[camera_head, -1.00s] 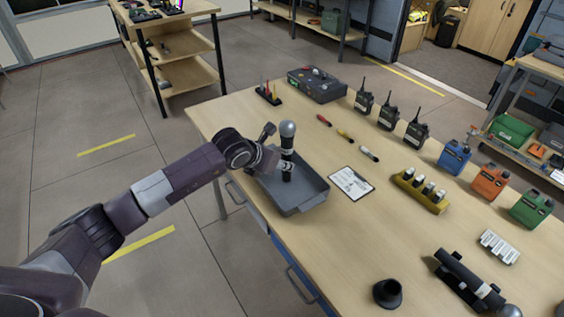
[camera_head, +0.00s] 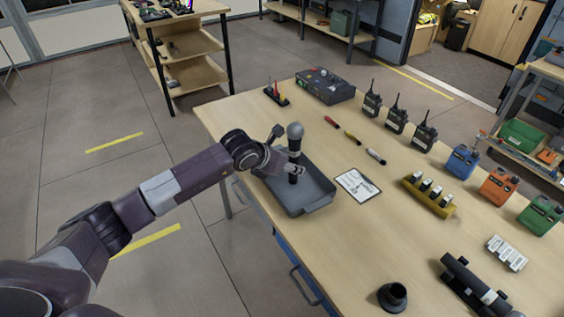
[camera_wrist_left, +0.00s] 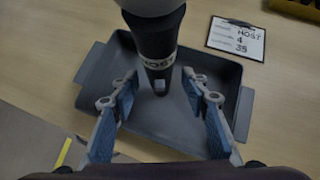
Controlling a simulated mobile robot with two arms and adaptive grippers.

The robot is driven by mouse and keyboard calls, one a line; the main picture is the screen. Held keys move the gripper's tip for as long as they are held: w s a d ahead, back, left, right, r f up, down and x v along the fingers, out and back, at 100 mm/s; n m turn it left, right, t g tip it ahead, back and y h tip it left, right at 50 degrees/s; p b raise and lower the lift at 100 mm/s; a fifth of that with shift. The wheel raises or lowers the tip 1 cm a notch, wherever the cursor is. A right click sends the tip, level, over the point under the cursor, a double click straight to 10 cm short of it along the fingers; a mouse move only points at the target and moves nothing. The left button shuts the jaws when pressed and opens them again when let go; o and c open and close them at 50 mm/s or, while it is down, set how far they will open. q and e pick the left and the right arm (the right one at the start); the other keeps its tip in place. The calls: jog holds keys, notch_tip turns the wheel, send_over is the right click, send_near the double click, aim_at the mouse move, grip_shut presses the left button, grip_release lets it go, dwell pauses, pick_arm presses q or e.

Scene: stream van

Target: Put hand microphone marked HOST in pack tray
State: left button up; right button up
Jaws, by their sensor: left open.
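The hand microphone (camera_head: 295,146) has a grey ball head and a black body. It stands roughly upright over the grey pack tray (camera_head: 313,204), with its lower end within the tray's outline. In the left wrist view the microphone (camera_wrist_left: 157,45) shows a HOST band, and the tray (camera_wrist_left: 95,68) lies below it. My left gripper (camera_head: 294,170) is at the microphone. In the left wrist view the left gripper (camera_wrist_left: 160,100) has its fingers spread apart on both sides of the microphone's lower end, with gaps. Whether the microphone touches the tray floor is unclear. My right gripper is not in view.
A clipboard card (camera_head: 358,185) lies just right of the tray; in the wrist view it reads HOST. A black stand (camera_head: 392,297) is near the front edge.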

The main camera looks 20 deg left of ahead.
pick_arm(q)
jog(key=shift+s+a+r, duration=0.15)
jog(key=shift+s+r, duration=0.1)
jog(key=shift+r, duration=0.05)
jog(key=b+v, duration=0.2)
jog(key=v, duration=0.9)
jog(key=shift+s+r, duration=0.1)
jog(key=shift+r, duration=0.05)
